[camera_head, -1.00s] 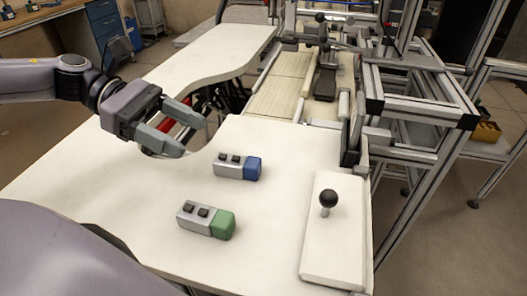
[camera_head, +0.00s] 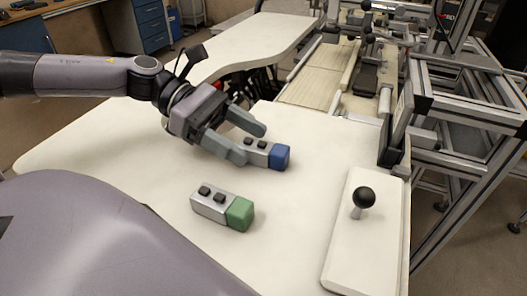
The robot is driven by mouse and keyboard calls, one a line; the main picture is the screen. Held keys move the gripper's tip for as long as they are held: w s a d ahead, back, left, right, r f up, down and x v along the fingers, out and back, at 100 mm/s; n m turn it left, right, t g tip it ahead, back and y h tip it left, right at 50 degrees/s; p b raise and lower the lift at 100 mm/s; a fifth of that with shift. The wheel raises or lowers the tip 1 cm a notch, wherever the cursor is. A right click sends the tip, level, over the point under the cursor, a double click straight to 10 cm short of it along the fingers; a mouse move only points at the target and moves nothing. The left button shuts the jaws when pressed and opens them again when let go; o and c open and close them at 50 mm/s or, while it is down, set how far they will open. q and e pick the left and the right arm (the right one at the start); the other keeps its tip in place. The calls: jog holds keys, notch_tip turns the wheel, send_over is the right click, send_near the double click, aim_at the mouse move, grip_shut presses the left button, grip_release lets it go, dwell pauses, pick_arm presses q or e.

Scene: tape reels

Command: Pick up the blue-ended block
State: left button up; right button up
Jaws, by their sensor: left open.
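The blue-ended block (camera_head: 279,157) lies on the white table, a grey body with dark buttons on top and a blue right end. My left gripper (camera_head: 254,143) is open, its fingers pointing right at the block's grey left part. One finger is on the far side, the other at the near left, partly covering the grey body. I cannot tell whether the fingers touch it. A similar green-ended block (camera_head: 238,212) lies nearer, below the gripper. My right gripper is not in view.
A white plate with a black ball knob (camera_head: 364,197) stands at the table's right side. Metal frames (camera_head: 455,110) and a conveyor (camera_head: 318,78) lie beyond. The table (camera_head: 90,150) is clear at the left and between the blocks and the plate.

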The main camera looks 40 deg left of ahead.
aim_at(263, 153)
pick_arm(q)
jog(key=shift+x, duration=1.3)
jog(key=c, duration=1.1)
jog(key=shift+w, duration=0.1)
jog(key=shift+c, duration=0.2)
